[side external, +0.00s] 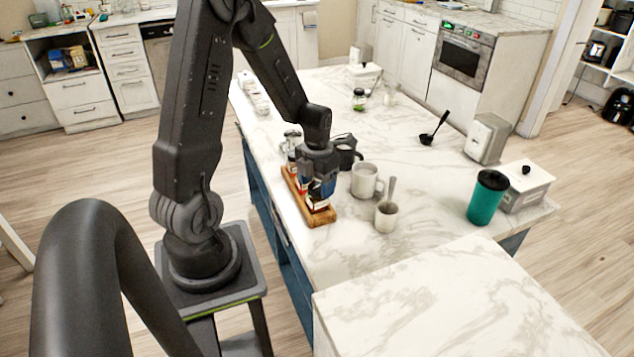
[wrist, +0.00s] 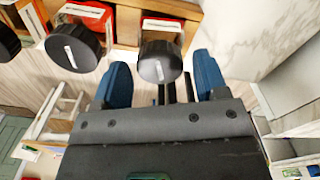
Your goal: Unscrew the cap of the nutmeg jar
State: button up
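A wooden rack (side external: 322,218) of spice jars stands near the left edge of the marble counter. My gripper (side external: 318,188) points down over its near end and hides part of the jars. In the wrist view my gripper (wrist: 160,78) is open, with its two blue fingers apart. A jar with a round black cap (wrist: 160,62) shows between the fingertips, with a gap on each side. A second black-capped jar (wrist: 73,48) is to its left, and part of a third (wrist: 8,42) is at the left edge. I cannot read which jar is nutmeg.
A white mug (side external: 366,181), a cup with a spoon (side external: 386,217) and a dark mug (side external: 347,155) stand close right of the rack. A teal tumbler (side external: 487,198) and white box (side external: 524,186) are farther right. The counter's front is clear.

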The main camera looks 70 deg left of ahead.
jog(key=shift+o, duration=0.8)
